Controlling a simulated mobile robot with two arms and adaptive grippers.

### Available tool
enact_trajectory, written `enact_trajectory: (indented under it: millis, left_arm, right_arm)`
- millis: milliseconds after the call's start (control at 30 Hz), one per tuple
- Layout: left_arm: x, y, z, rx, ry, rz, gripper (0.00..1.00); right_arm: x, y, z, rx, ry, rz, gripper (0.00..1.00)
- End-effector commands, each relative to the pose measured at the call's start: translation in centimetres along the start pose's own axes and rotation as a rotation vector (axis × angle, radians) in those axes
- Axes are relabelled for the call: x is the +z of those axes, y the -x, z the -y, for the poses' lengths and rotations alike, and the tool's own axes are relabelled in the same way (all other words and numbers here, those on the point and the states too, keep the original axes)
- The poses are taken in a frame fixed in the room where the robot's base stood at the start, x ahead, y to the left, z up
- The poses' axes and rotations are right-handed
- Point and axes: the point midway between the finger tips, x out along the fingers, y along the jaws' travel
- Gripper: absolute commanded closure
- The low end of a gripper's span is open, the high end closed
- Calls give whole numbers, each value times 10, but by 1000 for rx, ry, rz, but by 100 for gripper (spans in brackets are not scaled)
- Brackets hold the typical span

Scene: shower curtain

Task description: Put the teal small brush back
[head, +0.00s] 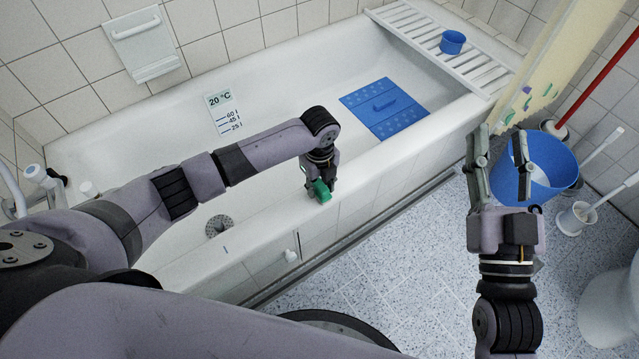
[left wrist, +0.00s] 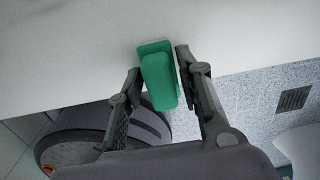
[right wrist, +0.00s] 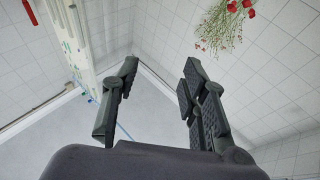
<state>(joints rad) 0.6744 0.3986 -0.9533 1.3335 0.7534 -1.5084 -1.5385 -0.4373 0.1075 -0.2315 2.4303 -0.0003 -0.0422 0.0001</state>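The teal small brush (head: 321,191) is at the front rim of the bathtub (head: 250,215). My left gripper (head: 322,178) is over the rim, with its fingers on either side of the brush. In the left wrist view the brush (left wrist: 161,78) sits between the partly closed fingertips (left wrist: 160,68), which appear to press on its sides. I cannot tell if the brush touches the rim. My right gripper (head: 502,148) is raised above the floor at the right. Its fingers (right wrist: 160,80) are wide apart and empty.
A white slatted rack (head: 425,35) with a blue cup (head: 452,42) spans the tub's far end. A blue mat (head: 384,107) lies inside the tub. A blue bucket (head: 540,165), a red-handled tool (head: 598,82) and a toilet brush (head: 580,212) stand at the right.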

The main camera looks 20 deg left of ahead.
Motion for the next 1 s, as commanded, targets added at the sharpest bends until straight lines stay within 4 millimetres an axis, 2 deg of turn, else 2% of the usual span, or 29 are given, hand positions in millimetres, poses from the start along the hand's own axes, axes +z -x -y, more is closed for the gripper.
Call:
enact_trajectory:
  millis: [133,533,767,1000]
  left_arm:
    - [0,0,0,0,0,0,56]
    - [0,7,0,-2,1,0,56]
    - [0,30,0,-2,0,0,56]
    - [0,58,1,-3,0,1,56]
  right_arm:
    - [0,0,0,0,0,0,60]
    - [2,-1,0,1,0,16,60]
    - [37,6,-5,11,6,222,60]
    - [80,28,-12,27,12,485,60]
